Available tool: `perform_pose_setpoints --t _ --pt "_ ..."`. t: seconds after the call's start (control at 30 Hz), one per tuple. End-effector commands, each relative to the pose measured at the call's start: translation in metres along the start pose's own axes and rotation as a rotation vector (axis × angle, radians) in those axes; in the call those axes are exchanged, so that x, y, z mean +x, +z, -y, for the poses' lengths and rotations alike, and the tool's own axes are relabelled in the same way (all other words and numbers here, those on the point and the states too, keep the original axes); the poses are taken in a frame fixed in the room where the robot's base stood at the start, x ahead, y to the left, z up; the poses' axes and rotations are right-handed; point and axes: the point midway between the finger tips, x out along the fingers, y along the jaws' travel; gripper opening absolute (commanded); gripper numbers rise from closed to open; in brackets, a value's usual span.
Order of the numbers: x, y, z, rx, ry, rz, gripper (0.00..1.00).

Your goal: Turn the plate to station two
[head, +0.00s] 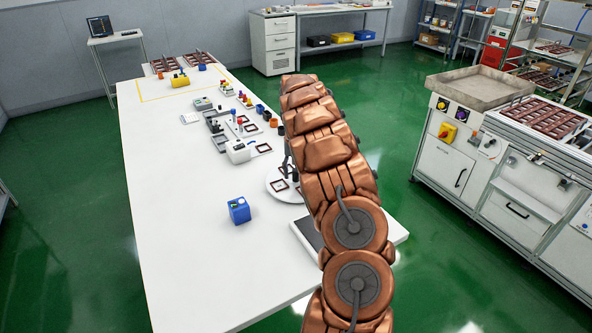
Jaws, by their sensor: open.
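The plate (275,195), a round white disc, lies on the white table right of its middle. Small dark square-framed parts sit on it, one at its left (280,185). My copper arm hides much of the plate's right side. My gripper (288,172) shows only as a thin dark part at the left edge of the arm, over the plate. It is open, with no held thing visible; whether it touches the plate I cannot tell. No station marks can be made out.
A dark flat pad (307,232) lies in front, partly behind my arm. The table's left side is clear.

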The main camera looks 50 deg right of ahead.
Motion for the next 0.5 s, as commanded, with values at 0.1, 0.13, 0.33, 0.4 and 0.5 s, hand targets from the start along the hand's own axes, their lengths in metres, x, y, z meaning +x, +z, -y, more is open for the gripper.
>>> perform_pose_setpoints --t 0.1,0.13,0.33,0.4,0.5 --pt "0.0054 -0.0004 -0.0004 0.0 0.001 -0.002 0.52" --pt "0.006 -0.0005 -0.0003 0.0 0.001 -0.003 0.52" --pt "0.0058 -0.0008 0.0 0.0 0.0 -0.004 0.51" --pt "0.0058 -0.0007 0.0 0.0 0.0 -0.004 0.43" --pt "0.0056 -0.0008 0.0001 0.0 0.0 -0.004 0.33"
